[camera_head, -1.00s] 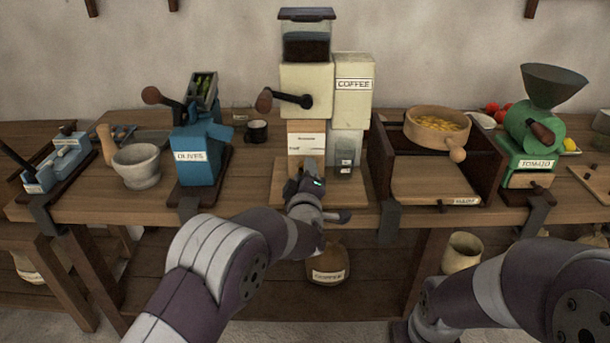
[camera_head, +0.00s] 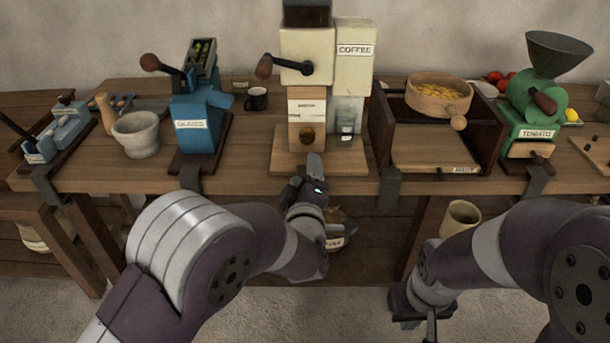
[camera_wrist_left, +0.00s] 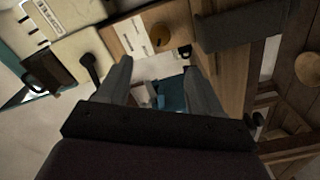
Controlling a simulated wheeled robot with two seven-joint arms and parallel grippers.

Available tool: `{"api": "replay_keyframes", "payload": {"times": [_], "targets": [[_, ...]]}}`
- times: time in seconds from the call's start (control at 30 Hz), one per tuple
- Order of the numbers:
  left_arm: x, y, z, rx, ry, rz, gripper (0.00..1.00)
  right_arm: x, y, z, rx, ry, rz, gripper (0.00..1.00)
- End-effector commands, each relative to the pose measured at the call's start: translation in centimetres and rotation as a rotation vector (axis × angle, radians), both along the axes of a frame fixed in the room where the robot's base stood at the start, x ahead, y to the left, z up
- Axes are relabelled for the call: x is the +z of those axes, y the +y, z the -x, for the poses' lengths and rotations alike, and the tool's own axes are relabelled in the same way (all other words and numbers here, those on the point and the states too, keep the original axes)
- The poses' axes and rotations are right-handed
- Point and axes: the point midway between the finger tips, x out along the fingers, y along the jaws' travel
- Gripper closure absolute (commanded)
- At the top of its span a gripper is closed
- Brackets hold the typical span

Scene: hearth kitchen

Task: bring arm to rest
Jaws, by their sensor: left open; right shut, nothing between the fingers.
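My left arm comes in from the lower left of the head view. Its gripper (camera_head: 307,174) is at the front edge of the workbench, before the cream coffee grinder (camera_head: 306,56). In the left wrist view the two fingers (camera_wrist_left: 158,64) stand apart with nothing held between them. My right arm comes in from the lower right. Its gripper (camera_head: 422,312) hangs low in front of the bench, shut and empty, with its fingertips only partly clear.
The workbench (camera_head: 255,182) carries a blue olive machine (camera_head: 200,122), a stone mortar (camera_head: 142,135), a wooden sieve (camera_head: 438,100) and a green tomato mill (camera_head: 536,112). A coffee sack (camera_head: 337,238) sits on the lower shelf behind my left wrist, beside a beige pot (camera_head: 459,219).

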Motion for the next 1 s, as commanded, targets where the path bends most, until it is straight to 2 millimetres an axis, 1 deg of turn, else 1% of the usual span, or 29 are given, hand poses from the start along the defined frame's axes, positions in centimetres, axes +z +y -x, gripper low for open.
{"api": "replay_keyframes", "payload": {"times": [0.03,0.13,0.53,0.57,0.63,0.67,0.7,0.73,0.77,0.8,0.87,0.9,0.97,1.0], "targets": [[0.0,0.0,0.4,0.000,0.000,0.000,0.34,0.0,0.0,0.0,0.000,0.000,0.000,1.00],[0.0,0.0,0.8,0.001,0.000,-0.001,0.34,0.1,0.0,0.0,0.000,0.000,0.000,1.00],[-0.1,0.0,0.8,0.000,0.004,-0.015,0.34,0.0,0.0,0.0,0.000,0.000,0.000,1.00],[-0.6,-0.2,0.8,-0.009,0.025,-0.039,0.34,0.0,0.0,0.0,0.000,0.000,0.000,1.00],[-3.1,-1.2,1.2,-0.077,0.134,-0.132,0.34,0.0,0.0,0.0,0.000,0.000,0.000,1.00],[-4.8,-1.8,1.9,-0.128,0.205,-0.194,0.34,0.0,0.0,0.0,0.000,0.000,0.000,1.00],[-7.3,-2.7,3.4,-0.226,0.324,-0.303,0.34,0.0,0.0,0.0,0.000,0.000,0.000,1.00],[-9.0,-2.9,5.0,-0.313,0.421,-0.397,0.34,0.0,0.0,0.0,0.000,0.000,0.000,1.00],[-10.5,-2.5,6.7,-0.398,0.521,-0.492,0.34,0.0,0.0,0.0,0.000,0.000,0.000,1.00],[-12.2,-1.1,9.2,-0.506,0.650,-0.610,0.34,0.0,0.0,0.0,0.000,0.000,0.000,1.00],[-13.7,1.7,12.8,-0.642,0.814,-0.748,0.34,0.1,0.0,0.0,0.000,0.000,0.000,1.00],[-14.2,3.5,15.1,-0.715,0.903,-0.814,0.34,0.0,0.0,0.0,0.000,0.000,0.000,1.00],[-14.4,6.3,18.0,-0.799,1.013,-0.883,0.34,0.0,0.0,0.0,0.000,0.000,0.000,1.00],[-14.4,8.0,19.7,-0.843,1.077,-0.917,0.34,0.0,0.0,0.0,0.000,0.000,0.000,1.00]]}}
